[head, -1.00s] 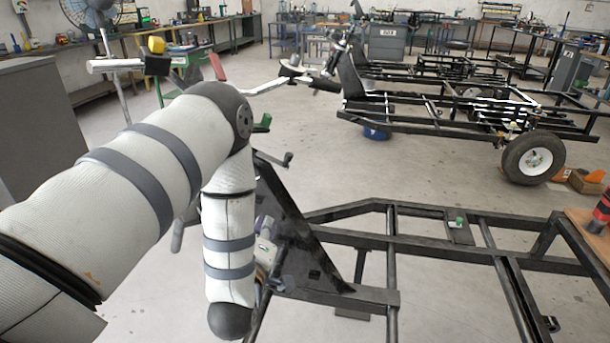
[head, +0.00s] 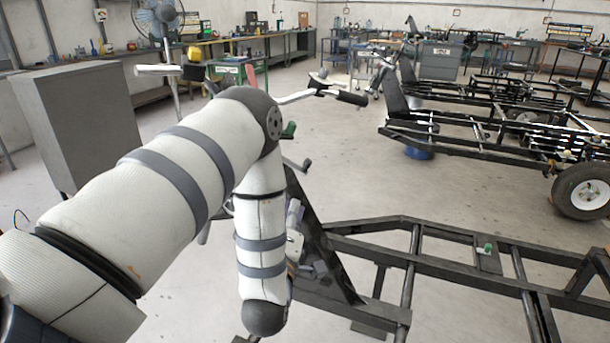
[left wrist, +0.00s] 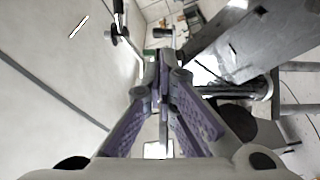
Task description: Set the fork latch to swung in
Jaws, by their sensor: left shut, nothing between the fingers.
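I cannot make out the fork latch for certain in either view. A black frame (head: 450,262) with a tall slanted black plate (head: 318,235) stands at the lower right in the head view. My left gripper (left wrist: 164,62) has purple-grey fingers that converge at their tips in the left wrist view; it is shut and empty. In the head view my left gripper (head: 293,238) is mostly hidden behind my forearm, close to the near side of the slanted plate. A grey plate-like part (left wrist: 240,45) lies to the right of the fingertips in the left wrist view. My right gripper is not in view.
A small green piece (head: 487,249) sits on the frame. A grey cabinet (head: 80,120) stands at the left, and another frame with a wheel (head: 583,192) at the right. Open floor (head: 440,195) lies between the two frames. Benches line the back wall.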

